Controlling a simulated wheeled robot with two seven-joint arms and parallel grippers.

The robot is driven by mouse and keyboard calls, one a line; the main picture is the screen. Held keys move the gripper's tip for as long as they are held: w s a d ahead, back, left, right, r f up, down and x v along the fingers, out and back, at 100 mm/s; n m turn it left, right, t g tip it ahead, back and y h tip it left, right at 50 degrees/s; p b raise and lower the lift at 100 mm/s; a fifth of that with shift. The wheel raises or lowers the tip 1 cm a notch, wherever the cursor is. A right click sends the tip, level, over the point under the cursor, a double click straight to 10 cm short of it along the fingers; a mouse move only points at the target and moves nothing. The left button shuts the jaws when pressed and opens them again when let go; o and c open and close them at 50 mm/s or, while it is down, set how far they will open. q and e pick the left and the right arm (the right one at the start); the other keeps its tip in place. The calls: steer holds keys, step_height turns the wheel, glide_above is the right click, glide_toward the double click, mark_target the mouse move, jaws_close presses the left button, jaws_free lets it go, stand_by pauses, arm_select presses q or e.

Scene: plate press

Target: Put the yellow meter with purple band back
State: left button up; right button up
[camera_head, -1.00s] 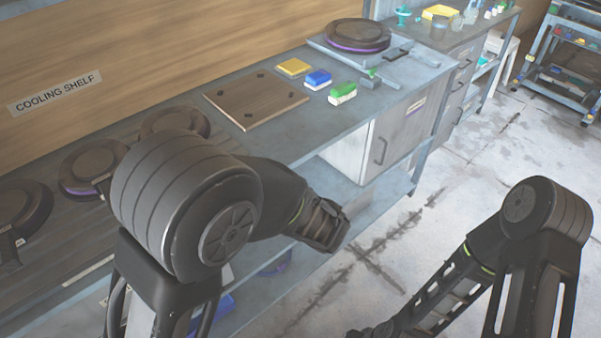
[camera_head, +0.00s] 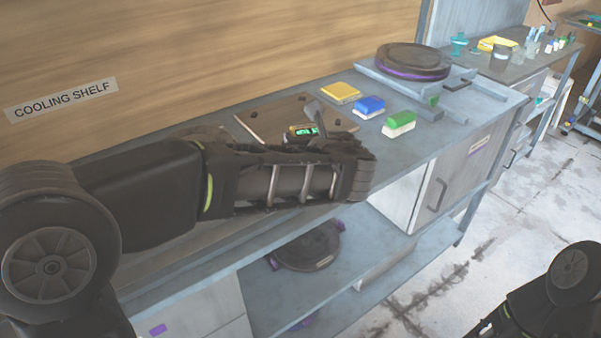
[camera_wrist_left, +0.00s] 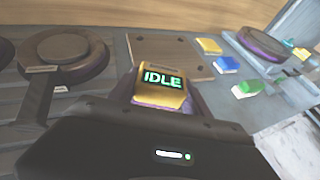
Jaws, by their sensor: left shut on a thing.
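The yellow meter with the purple band (camera_wrist_left: 160,86) is in my left gripper in the left wrist view. Its screen reads IDLE in green. In the head view its lit green screen (camera_head: 303,132) shows just past my left gripper (camera_head: 318,122), which is shut on it. The gripper holds it over the bench, in front of the brown wooden board (camera_head: 262,118). The board also shows in the left wrist view (camera_wrist_left: 185,52). The gripper hides much of the meter in the head view. Only part of my right arm shows, at the bottom right; its gripper is out of view.
Yellow (camera_head: 341,92), blue (camera_head: 369,106) and green (camera_head: 400,123) blocks lie right of the board. A round plate with a purple band (camera_head: 412,62) stands farther back. Another plate (camera_head: 306,248) is on the lower shelf. Dark round plates (camera_wrist_left: 65,52) sit at left.

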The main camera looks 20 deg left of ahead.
arm_select(q)
steer(key=shift+r, duration=0.1)
steer(key=shift+s+d+r, duration=0.1)
steer(key=shift+s, duration=0.05)
steer(key=shift+f+b, duration=0.5)
steer(key=shift+f, duration=2.05)
steer(key=shift+f+b, duration=0.6)
steer(key=shift+f, duration=1.95)
steer(key=shift+f, duration=0.2)
steer(key=o, duration=1.7)
steer(key=shift+r, duration=0.1)
steer(key=shift+c, duration=0.2)
